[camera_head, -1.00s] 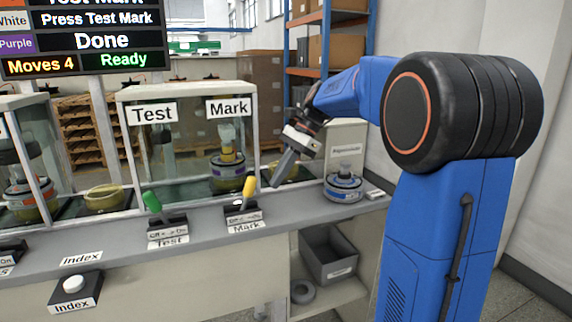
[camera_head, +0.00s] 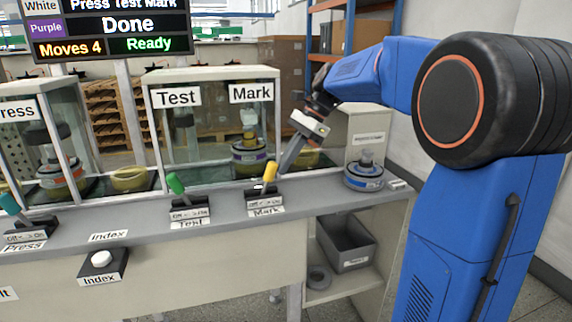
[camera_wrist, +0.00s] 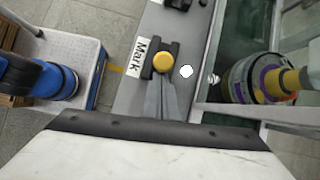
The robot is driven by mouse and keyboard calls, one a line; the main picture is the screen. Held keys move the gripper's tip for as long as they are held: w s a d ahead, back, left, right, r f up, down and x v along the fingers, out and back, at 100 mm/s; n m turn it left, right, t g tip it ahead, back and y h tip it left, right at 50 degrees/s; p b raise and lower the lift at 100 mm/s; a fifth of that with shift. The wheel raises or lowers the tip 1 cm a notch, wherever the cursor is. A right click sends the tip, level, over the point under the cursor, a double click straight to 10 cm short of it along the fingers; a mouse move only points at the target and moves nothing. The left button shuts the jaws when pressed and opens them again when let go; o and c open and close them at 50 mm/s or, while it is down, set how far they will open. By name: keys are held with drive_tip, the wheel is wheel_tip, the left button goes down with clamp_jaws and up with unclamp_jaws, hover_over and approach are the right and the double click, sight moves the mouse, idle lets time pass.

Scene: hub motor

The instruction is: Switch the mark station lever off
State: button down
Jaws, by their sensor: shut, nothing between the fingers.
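The Mark lever (camera_head: 270,172) has a yellow handle and a black base behind a "Mark" label. It leans right, toward the On side of its small Off/On label. In the wrist view its round yellow knob (camera_wrist: 163,62) is seen from above. My gripper (camera_head: 284,168) is shut and empty, pointing down close to the lever's right side. In the wrist view the closed fingertips (camera_wrist: 164,84) lie right beside the knob; I cannot tell whether they touch it. The Mark station (camera_head: 251,110) is a glass-fronted cell behind the lever, with a motor part inside.
The green Test lever (camera_head: 176,184) stands to the left, leaning left. A motor part (camera_head: 364,172) sits on the bench at right. A grey bin (camera_head: 345,245) is below.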

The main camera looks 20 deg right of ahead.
sight(271, 162)
drive_tip(key=shift+w+a+r+h, duration=0.1)
drive_tip(key=shift+a+r+h, duration=0.2)
drive_tip(key=shift+a+h, duration=0.35)
drive_tip(key=shift+a+r+h, duration=0.35)
drive_tip(key=shift+a+h, duration=0.25)
drive_tip(key=shift+w+a+r+h, duration=0.1)
drive_tip(key=shift+a+r+h, duration=0.2)
drive_tip(key=shift+a+h, duration=0.35)
drive_tip(key=a+h, duration=0.2)
drive_tip(key=h, duration=0.1)
drive_tip(key=shift+a+r, duration=0.2)
drive_tip(key=shift+a, duration=0.2)
drive_tip(key=shift+w+a, duration=0.1)
drive_tip(key=shift+a, duration=0.4)
drive_tip(key=shift+a+g, duration=0.15)
drive_tip(key=shift+g, duration=0.15)
drive_tip(key=d, duration=0.1)
drive_tip(key=d+r, duration=0.2)
drive_tip(key=d, duration=0.1)
drive_tip(key=shift+w+d, duration=0.1)
drive_tip(key=shift+w, duration=0.1)
wheel_tip(271, 162, up, 9)
drive_tip(key=a, duration=0.1)
drive_tip(key=shift+w+r, duration=0.2)
drive_tip(key=shift+s, duration=0.15)
